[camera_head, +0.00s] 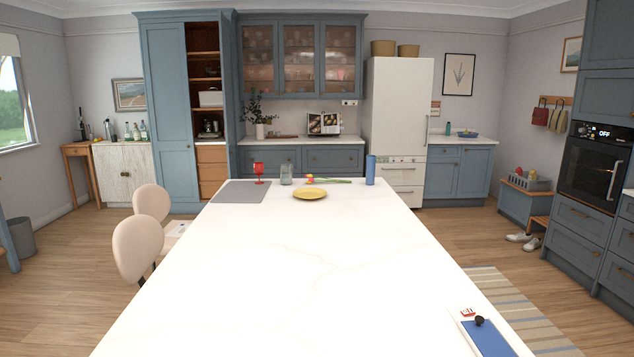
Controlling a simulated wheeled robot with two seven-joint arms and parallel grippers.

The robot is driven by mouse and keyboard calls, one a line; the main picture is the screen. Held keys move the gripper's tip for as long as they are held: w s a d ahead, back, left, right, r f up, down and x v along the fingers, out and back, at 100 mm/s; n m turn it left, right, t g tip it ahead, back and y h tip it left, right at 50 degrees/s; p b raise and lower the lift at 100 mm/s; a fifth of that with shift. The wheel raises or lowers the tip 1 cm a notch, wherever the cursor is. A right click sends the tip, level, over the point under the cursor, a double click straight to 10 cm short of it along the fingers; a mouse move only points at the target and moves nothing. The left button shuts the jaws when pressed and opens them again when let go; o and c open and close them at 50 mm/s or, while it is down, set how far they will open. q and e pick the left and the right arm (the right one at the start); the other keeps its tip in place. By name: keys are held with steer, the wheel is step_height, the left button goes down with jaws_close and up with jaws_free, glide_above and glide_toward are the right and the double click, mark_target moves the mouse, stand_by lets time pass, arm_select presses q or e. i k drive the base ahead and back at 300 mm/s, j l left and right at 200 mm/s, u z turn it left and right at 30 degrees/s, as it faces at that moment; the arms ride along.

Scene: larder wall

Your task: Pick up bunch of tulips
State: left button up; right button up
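The bunch of tulips (333,180) lies on its side at the far end of the white island. Its red and yellow blooms point left and its green stems run to the right. It lies just behind a yellow plate (309,194). A blue cylinder (370,170) stands to the right of the stems. A clear glass jar (286,174) stands left of the blooms. Neither of my grippers shows in the head view.
A blue clipboard-like item (487,337) lies at the near right. Two pale chairs (138,247) stand along the left side.

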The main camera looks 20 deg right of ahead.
mark_target(310, 180)
steer(key=z, duration=0.45)
steer(key=l+z, duration=0.35)
steer(key=z, duration=0.15)
steer(key=l+z, duration=0.75)
steer(key=z, duration=0.25)
steer(key=i+l+z, duration=0.45)
steer(key=i+l, duration=0.15)
steer(key=i+l+z, duration=0.45)
steer(key=i+l, duration=0.15)
steer(key=i+u, duration=0.8)
steer(key=i+l+u, duration=0.2)
steer(key=i+u, duration=0.2)
steer(key=i+j+u, duration=0.25)
steer(key=i+u, duration=0.25)
steer(key=i, duration=0.4)
steer(key=i+l+u, duration=0.15)
steer(key=i+u, duration=0.35)
steer(key=i, duration=2.3)
steer(key=i+l+u, duration=0.35)
steer(key=i, duration=0.25)
steer(key=i+l+u, duration=0.4)
steer(key=i, duration=0.15)
steer(key=i+l+u, duration=0.35)
steer(key=i+l, duration=0.1)
steer(key=i, duration=0.1)
